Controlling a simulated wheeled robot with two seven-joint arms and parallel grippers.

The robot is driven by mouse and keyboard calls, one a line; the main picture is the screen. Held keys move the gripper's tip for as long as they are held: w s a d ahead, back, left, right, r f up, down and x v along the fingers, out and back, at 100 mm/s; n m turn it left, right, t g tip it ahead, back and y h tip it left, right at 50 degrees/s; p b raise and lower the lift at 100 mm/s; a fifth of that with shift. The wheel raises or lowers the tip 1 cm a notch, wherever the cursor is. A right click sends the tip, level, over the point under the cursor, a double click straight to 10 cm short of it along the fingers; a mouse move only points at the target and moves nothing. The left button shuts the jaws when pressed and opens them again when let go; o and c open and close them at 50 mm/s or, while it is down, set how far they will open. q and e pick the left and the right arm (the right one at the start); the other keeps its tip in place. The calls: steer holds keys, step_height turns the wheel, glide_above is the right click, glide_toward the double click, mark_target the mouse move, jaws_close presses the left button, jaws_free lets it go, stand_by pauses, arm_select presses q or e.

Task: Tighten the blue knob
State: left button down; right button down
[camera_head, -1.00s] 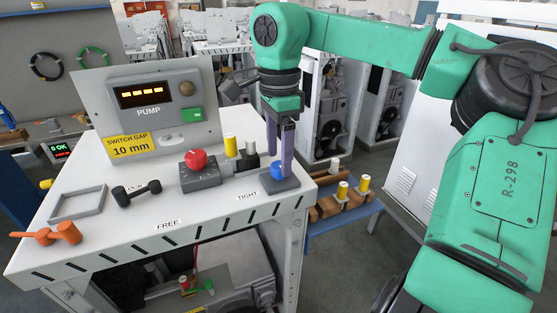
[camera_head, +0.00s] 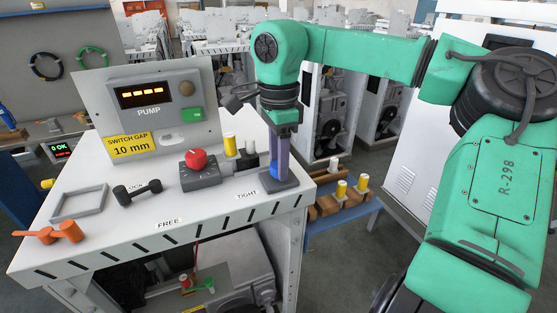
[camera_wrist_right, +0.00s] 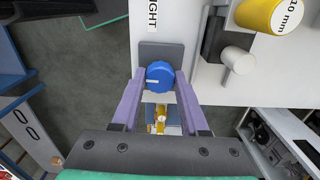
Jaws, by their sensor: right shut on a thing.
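The blue knob (camera_wrist_right: 160,76) sits on a small grey base (camera_wrist_right: 160,49) at the table's right edge, by the TIGHT label. In the right wrist view it lies between the two purple fingers, with a short white mark on its left side. My right gripper (camera_head: 277,165) points down over the base (camera_head: 279,188) and is shut on the knob. In the head view the fingers line up one before the other and hide most of the knob. My left gripper does not show.
A red knob (camera_head: 196,159) on a grey box stands to the left, with yellow and white cylinders (camera_head: 230,146) behind. A black dumbbell-shaped piece (camera_head: 137,191), a grey frame (camera_head: 78,204) and an orange tool (camera_head: 50,233) lie further left. The pump panel (camera_head: 148,109) rises behind.

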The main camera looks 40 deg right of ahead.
steer(key=m, duration=0.8)
steer(key=shift+b, duration=0.35)
steer(key=m, duration=0.5)
steer(key=shift+b, duration=0.4)
steer(key=shift+m+b, duration=0.4)
steer(key=shift+m, duration=1.9)
steer(key=shift+c, duration=2.1)
jaws_free()
